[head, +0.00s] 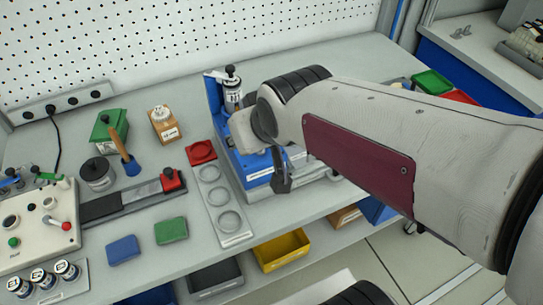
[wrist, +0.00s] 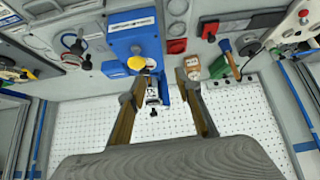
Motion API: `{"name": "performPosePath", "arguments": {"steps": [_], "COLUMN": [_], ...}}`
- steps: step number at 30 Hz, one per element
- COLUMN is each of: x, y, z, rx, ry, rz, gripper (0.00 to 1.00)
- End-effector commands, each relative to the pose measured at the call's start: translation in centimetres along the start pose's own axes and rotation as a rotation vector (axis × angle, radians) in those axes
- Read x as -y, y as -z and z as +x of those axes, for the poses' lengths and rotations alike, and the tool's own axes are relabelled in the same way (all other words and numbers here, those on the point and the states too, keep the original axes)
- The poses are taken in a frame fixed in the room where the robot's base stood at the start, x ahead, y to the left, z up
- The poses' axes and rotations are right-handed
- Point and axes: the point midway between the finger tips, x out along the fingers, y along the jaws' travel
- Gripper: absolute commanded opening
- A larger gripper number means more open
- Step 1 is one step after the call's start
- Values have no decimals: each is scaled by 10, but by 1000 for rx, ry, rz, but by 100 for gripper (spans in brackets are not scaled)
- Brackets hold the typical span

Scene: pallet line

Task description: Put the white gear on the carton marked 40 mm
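A small brown carton (head: 164,129) with a white label stands on the bench near the pegboard; its print is too small to read. A white gear-like piece (head: 160,112) sits on top of it. The carton also shows in the wrist view (wrist: 191,62), just beyond my right finger, with the white piece (wrist: 194,75) against it. My gripper (wrist: 160,76) is open, its two fingers apart with nothing held between them. In the head view a dark finger of my gripper (head: 282,178) hangs in front of the blue fixture, well right of the carton; the other finger is hidden.
The blue fixture (head: 216,98) with a metal cylinder (head: 232,92) stands near my gripper. A grey plate with round recesses (head: 224,199) and a red block (head: 201,152) lie left of it.

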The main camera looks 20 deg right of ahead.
Motion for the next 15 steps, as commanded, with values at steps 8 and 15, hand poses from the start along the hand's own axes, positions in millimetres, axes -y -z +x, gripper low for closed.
{"name": "performPosePath", "arguments": {"steps": [8,15], "x": [-6,-7], "y": [-54,-96], "z": [-47,-76], "rx": [92,165], "ry": [-10,-13], "rz": [29,46], "gripper": [34,34]}}
